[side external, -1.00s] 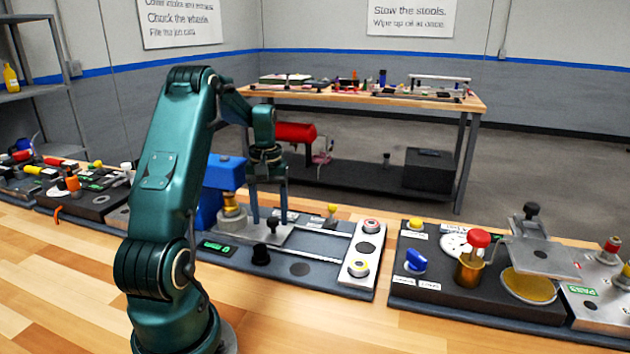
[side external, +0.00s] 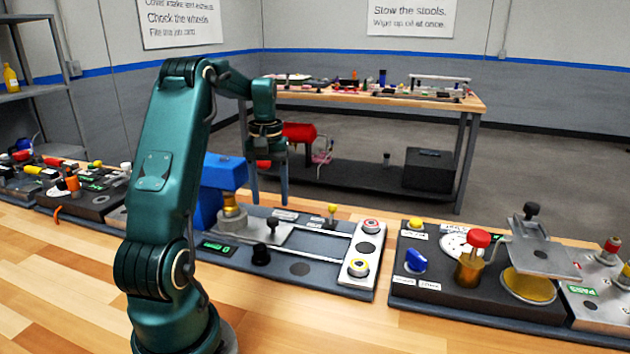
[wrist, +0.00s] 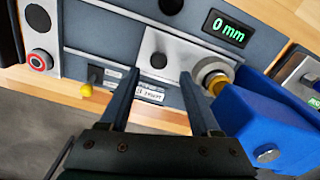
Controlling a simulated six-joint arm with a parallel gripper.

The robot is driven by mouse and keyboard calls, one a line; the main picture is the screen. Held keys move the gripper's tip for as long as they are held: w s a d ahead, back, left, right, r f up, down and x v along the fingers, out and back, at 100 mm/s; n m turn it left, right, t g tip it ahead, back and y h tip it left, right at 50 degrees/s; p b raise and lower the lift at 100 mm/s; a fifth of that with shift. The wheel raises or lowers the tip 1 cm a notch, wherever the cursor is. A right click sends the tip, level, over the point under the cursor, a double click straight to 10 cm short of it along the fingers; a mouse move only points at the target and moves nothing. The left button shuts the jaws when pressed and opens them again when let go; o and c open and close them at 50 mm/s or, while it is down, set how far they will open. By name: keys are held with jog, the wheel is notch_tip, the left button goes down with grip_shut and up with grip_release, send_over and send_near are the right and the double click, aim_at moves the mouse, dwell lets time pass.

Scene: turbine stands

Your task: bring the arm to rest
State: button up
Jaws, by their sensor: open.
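My gripper (side external: 268,190) is open and empty, pointing down above the middle test stand. In the wrist view its two fingers (wrist: 160,85) stand apart with nothing between them. The stand below has a blue housing (side external: 224,172), a metal plate with a black knob (side external: 272,222) and a green-lit display (side external: 217,247). The blue housing also shows at the right of the wrist view (wrist: 265,120), where the display (wrist: 228,28) reads "0 mm". The fingers look clear of the stand.
A second stand (side external: 440,275) with a red knob (side external: 478,238) and a blue knob (side external: 415,261) is at the right. More stands (side external: 70,185) are at the left. The wooden bench front (side external: 300,320) is bare. A far table (side external: 370,93) stands behind.

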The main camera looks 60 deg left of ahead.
jog(key=w+d+r+m+t+y, duration=0.1)
jog(key=w+d+r+m+t, duration=0.15)
jog(key=d+r, duration=0.45)
jog(key=w+d+r+m+t, duration=0.1)
jog(key=d+r+m, duration=0.25)
jog(key=d, duration=0.65)
jog(key=s+d+f+m+t, duration=0.1)
jog(key=s+d+f+m, duration=0.1)
jog(key=s+d, duration=0.3)
jog(key=s+d+f+m+t+h, duration=0.1)
jog(key=s+d+f+m, duration=0.1)
jog(key=s+d+m, duration=0.2)
jog(key=s+d, duration=0.1)
jog(key=d, duration=0.1)
jog(key=shift+d+f, duration=0.35)
